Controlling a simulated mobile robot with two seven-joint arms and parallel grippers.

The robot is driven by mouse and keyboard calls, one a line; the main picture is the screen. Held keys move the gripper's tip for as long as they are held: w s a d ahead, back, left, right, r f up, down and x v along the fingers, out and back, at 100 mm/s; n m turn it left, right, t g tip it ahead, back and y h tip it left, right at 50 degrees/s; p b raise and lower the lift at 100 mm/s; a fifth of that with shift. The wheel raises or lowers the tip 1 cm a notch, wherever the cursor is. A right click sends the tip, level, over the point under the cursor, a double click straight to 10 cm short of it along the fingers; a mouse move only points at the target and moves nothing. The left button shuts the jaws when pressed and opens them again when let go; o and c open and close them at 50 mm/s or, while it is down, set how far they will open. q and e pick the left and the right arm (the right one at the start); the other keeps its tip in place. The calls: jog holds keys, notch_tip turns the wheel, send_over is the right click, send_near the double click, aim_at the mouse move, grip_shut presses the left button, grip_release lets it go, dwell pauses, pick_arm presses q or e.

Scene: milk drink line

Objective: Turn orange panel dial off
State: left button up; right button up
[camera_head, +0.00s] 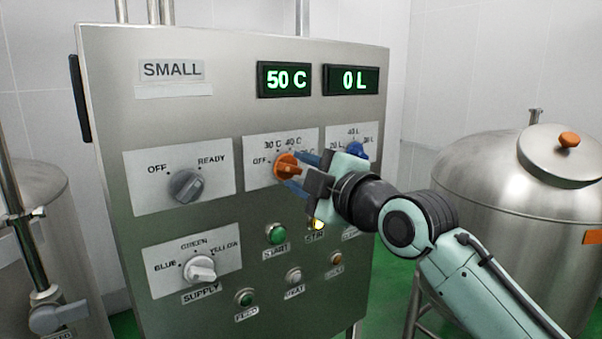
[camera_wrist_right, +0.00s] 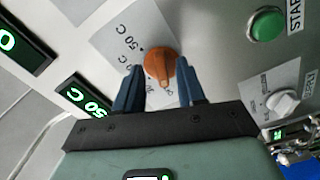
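The orange dial (camera_head: 287,166) sits on a white plate in the upper middle of the steel control panel (camera_head: 330,230). Its plate reads OFF, 30 C, 40 C and more, partly hidden by my gripper. The display above (camera_head: 284,80) reads 50 C. My right gripper (camera_head: 297,172) is at the dial, reaching in from the right. In the right wrist view the blue fingers (camera_wrist_right: 161,68) are apart, one on each side of the orange dial (camera_wrist_right: 158,50), with small gaps seeming to show. My left gripper is not in view.
A blue dial (camera_head: 356,149) is close beside my right gripper. A grey OFF/READY dial (camera_head: 186,186) and a white supply dial (camera_head: 200,268) are at the left. Several buttons, including a green START button (camera_head: 276,234), lie below. A steel tank (camera_head: 490,175) stands at the right.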

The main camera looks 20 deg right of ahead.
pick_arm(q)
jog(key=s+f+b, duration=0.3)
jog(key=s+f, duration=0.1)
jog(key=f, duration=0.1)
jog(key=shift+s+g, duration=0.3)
pick_arm(e)
jog(key=v, duration=1.3)
jog(key=shift+a, duration=0.15)
